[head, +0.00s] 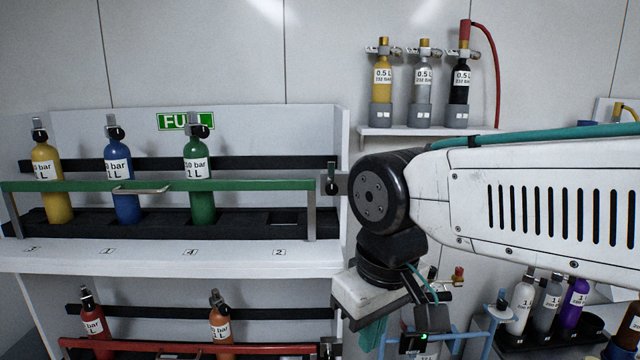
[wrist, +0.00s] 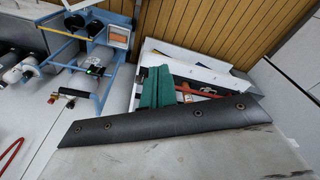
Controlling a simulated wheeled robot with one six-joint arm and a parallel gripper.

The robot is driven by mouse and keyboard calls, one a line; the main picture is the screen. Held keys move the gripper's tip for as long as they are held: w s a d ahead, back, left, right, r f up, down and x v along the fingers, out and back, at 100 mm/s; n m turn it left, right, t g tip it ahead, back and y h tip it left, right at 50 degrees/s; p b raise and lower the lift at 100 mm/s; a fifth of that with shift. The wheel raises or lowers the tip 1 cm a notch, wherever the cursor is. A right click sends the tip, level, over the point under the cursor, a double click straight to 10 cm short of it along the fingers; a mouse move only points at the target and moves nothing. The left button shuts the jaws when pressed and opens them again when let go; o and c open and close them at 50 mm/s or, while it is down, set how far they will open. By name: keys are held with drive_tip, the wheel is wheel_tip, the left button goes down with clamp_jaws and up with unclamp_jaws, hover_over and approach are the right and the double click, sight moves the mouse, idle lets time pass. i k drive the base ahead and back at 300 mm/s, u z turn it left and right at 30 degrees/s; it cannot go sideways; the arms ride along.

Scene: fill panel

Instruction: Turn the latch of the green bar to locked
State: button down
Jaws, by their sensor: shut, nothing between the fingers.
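The green bar (head: 240,185) runs level across the front of the upper shelf, with a pale handle at its middle. A black latch (head: 331,180) sits at the bar's right end, by the white side panel. I cannot tell from its small shape which way it is turned. My gripper (head: 373,335) hangs below and to the right of the latch, apart from it, partly hidden by my wrist. In the wrist view its teal fingers (wrist: 155,87) are together and empty. The wrist view shows neither the bar nor the latch.
Yellow (head: 54,190), blue (head: 125,192) and green (head: 200,190) bottles stand behind the bar. A lower red bar (head: 190,345) fronts more bottles. A small shelf (head: 420,131) with three cylinders is above my arm. A blue frame (head: 455,338) stands near my gripper.

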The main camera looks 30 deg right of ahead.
sight(331, 187)
drive_tip(key=z, duration=2.05)
drive_tip(key=k, duration=1.2)
drive_tip(key=u, duration=1.5)
drive_tip(key=i, duration=0.55)
drive_tip(key=u, duration=0.05)
